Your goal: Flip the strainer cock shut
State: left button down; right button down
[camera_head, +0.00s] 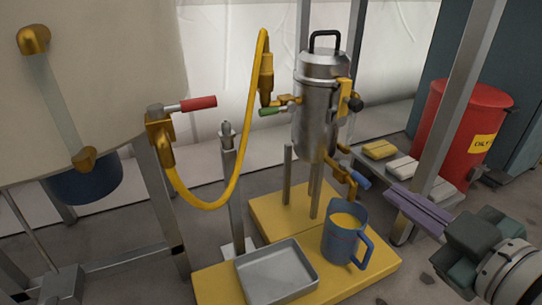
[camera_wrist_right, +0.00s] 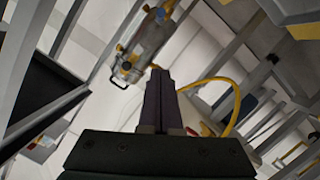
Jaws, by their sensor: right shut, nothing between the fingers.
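The steel strainer (camera_head: 316,110) with a black lid handle stands upright on legs over a yellow base. At its lower right is a brass cock with a blue handle (camera_head: 360,180), angled down to the right. A green-handled cock (camera_head: 271,111) sits at its left side inlet. My right gripper (camera_head: 391,193) is shut and empty, its purple fingers pointing left, just right of the blue handle with a small gap in the picture. In the wrist view the fingers (camera_wrist_right: 158,75) point towards the strainer (camera_wrist_right: 153,42), which appears tilted. My left gripper is not in view.
A blue jug (camera_head: 340,235) of yellow liquid stands below the outlet, beside a grey tray (camera_head: 275,272). A yellow hose (camera_head: 250,115) runs from the red-handled tank cock (camera_head: 197,104). A metal post (camera_head: 455,110) and red bin (camera_head: 450,120) stand at right.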

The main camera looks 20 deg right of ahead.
jog(key=shift+w+d+f, duration=0.1)
jog(key=shift+w+d, duration=0.1)
jog(key=b, duration=0.1)
send_over(356, 176)
jog(key=s+a, duration=0.3)
jog(key=s, duration=0.1)
notch_tip(356, 176, down, 2)
jog(key=d+f+b, duration=0.1)
jog(key=b, duration=0.1)
jog(key=d+f+b, duration=0.1)
jog(key=f+b, duration=0.1)
jog(key=shift+w+d+f, duration=0.1)
jog(key=shift+d+f, duration=0.1)
jog(key=shift+w, duration=0.1)
jog(key=shift+a, duration=0.1)
